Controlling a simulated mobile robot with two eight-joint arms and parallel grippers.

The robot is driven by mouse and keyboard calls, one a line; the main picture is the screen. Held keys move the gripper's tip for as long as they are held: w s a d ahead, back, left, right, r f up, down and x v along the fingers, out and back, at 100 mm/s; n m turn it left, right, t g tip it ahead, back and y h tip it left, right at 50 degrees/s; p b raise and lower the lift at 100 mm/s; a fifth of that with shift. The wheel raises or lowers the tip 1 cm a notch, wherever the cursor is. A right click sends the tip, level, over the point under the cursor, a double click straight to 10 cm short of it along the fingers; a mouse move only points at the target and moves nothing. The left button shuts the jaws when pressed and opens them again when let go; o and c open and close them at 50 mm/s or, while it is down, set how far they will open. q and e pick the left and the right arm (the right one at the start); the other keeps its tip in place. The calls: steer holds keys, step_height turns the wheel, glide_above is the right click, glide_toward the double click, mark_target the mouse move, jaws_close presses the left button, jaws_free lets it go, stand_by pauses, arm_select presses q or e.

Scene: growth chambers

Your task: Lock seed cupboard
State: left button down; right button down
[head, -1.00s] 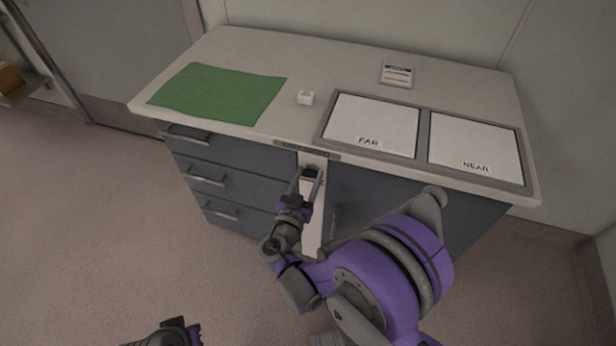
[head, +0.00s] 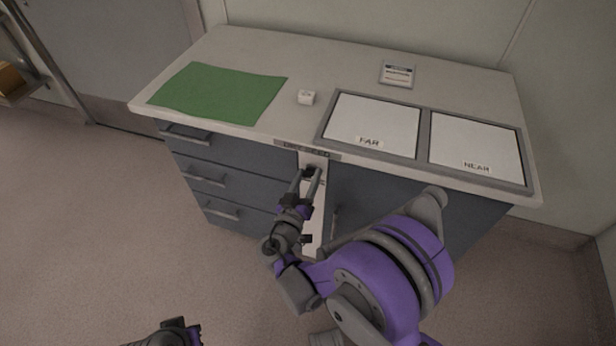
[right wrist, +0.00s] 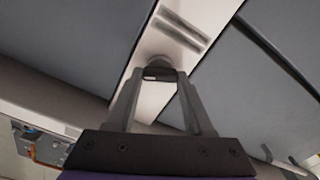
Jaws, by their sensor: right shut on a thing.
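The seed cupboard appears to be the blue-grey door (head: 372,192) under the right half of the bench, partly hidden by my right arm. A narrow white upright panel (head: 313,232) stands between it and the drawers. My right gripper (head: 310,172) points at the top of this panel. Its fingers are shut on a small dark knob or key (right wrist: 158,73) against the panel, also seen in the right wrist view. Whether it is a key or a knob, I cannot tell. My left gripper (head: 184,332) shows only partly at the bottom edge, away from the bench; its jaws are unclear.
The bench top (head: 300,60) holds a green mat (head: 217,92), a small white block (head: 306,97), a label card (head: 397,74) and two pale panels marked FAR (head: 372,125) and NEAR (head: 474,150). Drawers (head: 205,175) are shut at left. The floor at left is clear.

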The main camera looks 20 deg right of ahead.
steer(key=n, duration=0.6)
steer(key=shift+f+n, duration=0.1)
steer(key=shift+n, duration=0.2)
steer(key=n, duration=0.6)
steer(key=shift+w+a+f+b, duration=0.1)
steer(key=shift+b, duration=0.3)
steer(key=shift+n, duration=0.4)
steer(key=shift+c, duration=1.4)
jaws_free()
steer(key=shift+a, duration=0.1)
steer(key=p+v, duration=0.1)
steer(key=v, duration=0.9)
steer(key=shift+s+a, duration=0.2)
steer(key=shift+s, duration=0.15)
